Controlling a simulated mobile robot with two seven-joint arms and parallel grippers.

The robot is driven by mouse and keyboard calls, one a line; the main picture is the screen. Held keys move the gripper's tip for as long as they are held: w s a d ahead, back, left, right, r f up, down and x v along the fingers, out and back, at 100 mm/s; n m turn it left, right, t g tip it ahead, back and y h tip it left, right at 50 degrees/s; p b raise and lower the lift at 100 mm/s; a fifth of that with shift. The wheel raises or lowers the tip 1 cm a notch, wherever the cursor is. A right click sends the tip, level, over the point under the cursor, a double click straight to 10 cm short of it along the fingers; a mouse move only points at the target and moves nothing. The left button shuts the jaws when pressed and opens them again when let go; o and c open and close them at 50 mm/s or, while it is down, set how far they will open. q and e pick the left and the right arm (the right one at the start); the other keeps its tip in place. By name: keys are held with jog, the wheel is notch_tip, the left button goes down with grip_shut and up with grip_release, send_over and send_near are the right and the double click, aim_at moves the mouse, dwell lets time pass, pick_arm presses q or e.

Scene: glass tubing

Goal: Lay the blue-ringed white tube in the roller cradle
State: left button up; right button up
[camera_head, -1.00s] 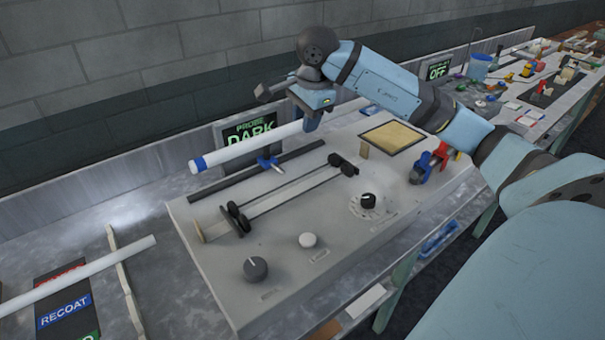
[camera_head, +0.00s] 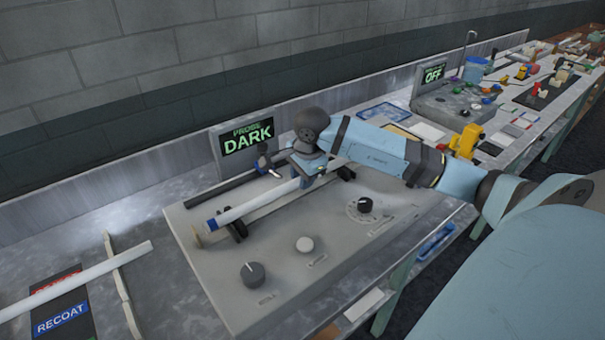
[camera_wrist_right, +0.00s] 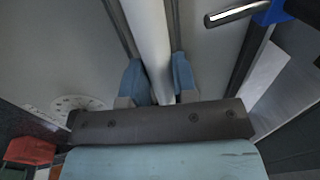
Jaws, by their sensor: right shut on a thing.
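The white tube (camera_head: 255,204) has a blue ring near its left end (camera_head: 213,223). My right gripper (camera_head: 308,174) is shut on the tube near its far right end. The tube also shows between the fingers in the right wrist view (camera_wrist_right: 149,35). The roller cradle (camera_head: 239,230), with black rollers and two long rails, is on the grey machine top. The tube is lined up along the cradle, right over it or on its rollers; I cannot tell whether it touches. My arm and the tube hide part of the cradle. My left gripper is not in view.
A probe (camera_head: 268,168) with a blue holder stands just behind the tube, before the screen reading DARK (camera_head: 247,146). Knobs (camera_head: 253,273) sit on the front of the machine. Another white tube (camera_head: 75,281) lies at left by the RECOAT label (camera_head: 62,314).

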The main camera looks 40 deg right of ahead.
jog(key=o, duration=0.9)
jog(key=shift+f, duration=0.1)
jog(key=shift+o, duration=0.2)
notch_tip(320, 180, up, 12)
jog(key=s, duration=0.2)
jog(key=shift+s+a+b, duration=0.15)
jog(key=shift+a+b, duration=0.05)
jog(key=shift+b, duration=0.1)
